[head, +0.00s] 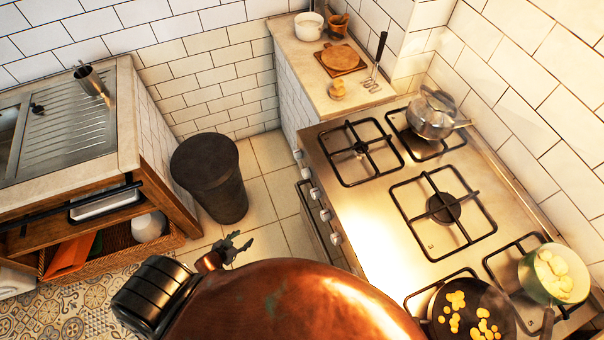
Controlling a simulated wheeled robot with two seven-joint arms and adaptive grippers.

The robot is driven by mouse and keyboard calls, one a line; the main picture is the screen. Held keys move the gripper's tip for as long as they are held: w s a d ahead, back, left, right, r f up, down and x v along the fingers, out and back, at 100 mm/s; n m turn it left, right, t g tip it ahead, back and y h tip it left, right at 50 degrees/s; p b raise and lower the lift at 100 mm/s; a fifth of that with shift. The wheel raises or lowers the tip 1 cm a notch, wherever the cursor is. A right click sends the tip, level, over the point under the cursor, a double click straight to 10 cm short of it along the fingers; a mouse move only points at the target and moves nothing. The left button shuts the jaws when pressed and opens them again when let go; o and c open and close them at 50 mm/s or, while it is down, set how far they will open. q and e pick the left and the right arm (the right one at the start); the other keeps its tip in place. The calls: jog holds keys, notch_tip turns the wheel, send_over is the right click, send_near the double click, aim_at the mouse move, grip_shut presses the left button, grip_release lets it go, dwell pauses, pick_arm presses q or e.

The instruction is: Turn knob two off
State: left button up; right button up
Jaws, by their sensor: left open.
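The stove (400,235) stands at the right. Several pale control knobs (315,193) run in a row along its front edge, which faces left in the picture. Which one is knob two cannot be told, since no labels are readable. My left gripper (236,246) is small and dark, open, over the floor to the left of the stove front. It is apart from the knobs, with nothing seen between its fingers. My own copper-coloured body hides the lower middle of the view and may cover part of the stove front. My right gripper is not in view.
A lidded pot (432,118), a pan with yellow pieces (470,312) and a pot of potatoes (553,275) stand on the stove. A dark bin (210,178) stands near the stove front. A sink counter (62,130) is at the left. Tiled floor (264,190) is clear between.

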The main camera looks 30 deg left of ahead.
pick_arm(q)
jog(key=w+r+m+t+h, duration=0.1)
jog(key=w+r+t+h, duration=0.2)
jog(key=w+r, duration=1)
jog(key=m+h+b, duration=0.2)
jog(key=m+h, duration=0.3)
jog(key=h, duration=0.5)
send_near(306, 173)
notch_tip(306, 173, down, 2)
jog(key=x, duration=0.8)
jog(key=shift+w+a+m+t+b, duration=0.2)
jog(key=shift+w+m+t+b, duration=0.1)
jog(key=shift+b, duration=0.05)
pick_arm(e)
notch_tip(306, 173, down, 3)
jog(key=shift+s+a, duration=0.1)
pick_arm(q)
jog(key=shift+r, duration=0.1)
jog(key=shift+c, duration=0.7)
jog(key=c, duration=1)
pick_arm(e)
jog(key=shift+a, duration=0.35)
